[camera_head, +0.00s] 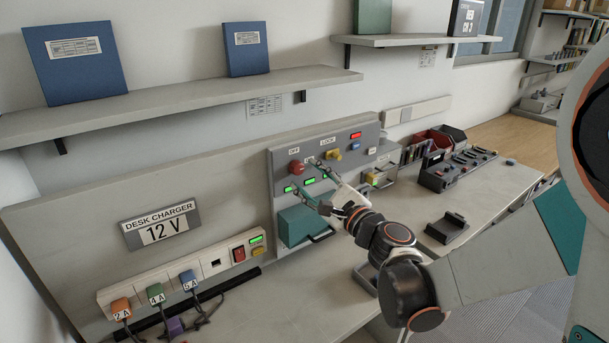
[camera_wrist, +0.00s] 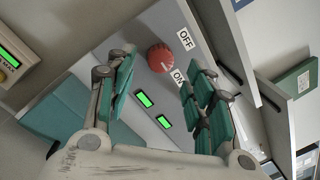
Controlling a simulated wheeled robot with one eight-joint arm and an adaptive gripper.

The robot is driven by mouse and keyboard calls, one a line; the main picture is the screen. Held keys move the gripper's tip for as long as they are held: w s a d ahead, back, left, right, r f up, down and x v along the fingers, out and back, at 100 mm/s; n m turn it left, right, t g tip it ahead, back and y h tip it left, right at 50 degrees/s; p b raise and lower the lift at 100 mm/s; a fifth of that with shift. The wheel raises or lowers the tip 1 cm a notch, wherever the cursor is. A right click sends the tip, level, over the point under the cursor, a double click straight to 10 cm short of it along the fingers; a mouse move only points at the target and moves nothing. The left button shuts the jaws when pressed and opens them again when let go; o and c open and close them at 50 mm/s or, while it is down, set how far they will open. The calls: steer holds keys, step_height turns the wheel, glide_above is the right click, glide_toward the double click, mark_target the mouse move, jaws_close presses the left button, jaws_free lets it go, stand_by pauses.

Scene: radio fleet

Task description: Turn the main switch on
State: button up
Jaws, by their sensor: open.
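The red round knob (camera_head: 296,167) with OFF and ON labels, apparently the main switch, is on the grey wall panel (camera_head: 283,154). In the wrist view the knob (camera_wrist: 160,57) shows between and beyond my fingertips. A small pale mark on it is too small to read surely. The OFF label (camera_wrist: 185,39) is at its upper right and the ON label (camera_wrist: 178,77) at its lower right. My gripper (camera_head: 303,174) is open and empty in front of the panel, its fingers (camera_wrist: 160,72) apart on either side of the knob's view. I cannot tell whether they touch it.
Green displays (camera_wrist: 144,99) sit below the knob. A yellow knob (camera_head: 333,155) and a red display (camera_head: 356,135) are to its right. A charger strip (camera_head: 186,279) with plugs is at left. A black cradle (camera_head: 446,228) stands on the desk.

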steer(key=v, duration=0.8)
steer(key=shift+s, duration=0.2)
steer(key=s+d+f+n+g+h, duration=0.1)
steer(key=s+f+n+g+h, duration=0.15)
steer(key=s+n, duration=0.3)
steer(key=s+f+n+g+h, duration=0.1)
steer(key=s+n+g, duration=0.25)
steer(key=n, duration=0.35)
steer(key=s+d+f+n+g+h, duration=0.2)
steer(key=s+d+n+h, duration=0.5)
steer(key=s+d, duration=0.5)
steer(key=shift+f+n+g, duration=0.25)
steer(key=shift+n+g, duration=0.05)
steer(key=shift+n, duration=0.15)
